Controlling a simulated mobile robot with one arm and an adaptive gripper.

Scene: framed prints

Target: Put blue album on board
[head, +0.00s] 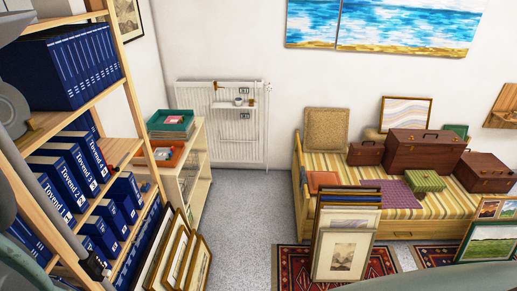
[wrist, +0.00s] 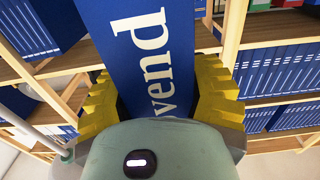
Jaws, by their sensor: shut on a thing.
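My gripper (wrist: 157,92) has ridged yellow fingers on both sides of a blue album (wrist: 138,45) with white "Tovend"-style lettering, partly cut off, and is shut on it. In the wrist view the album runs up out of the top edge. Its lower end is hidden behind the gripper's body. In the head view several similar blue albums (head: 52,182) stand on the wooden shelf at the left; I cannot tell which one is held. The shelf's wooden boards (head: 118,150) show there, and one also shows in the wrist view (wrist: 275,145).
A low pale cabinet (head: 198,150) with a green tray and an orange tray stands beyond the shelf. Framed prints (head: 180,262) lean on the floor near the shelf, and others (head: 343,254) lean by the striped daybed (head: 395,218). The grey floor (head: 240,215) between them is clear.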

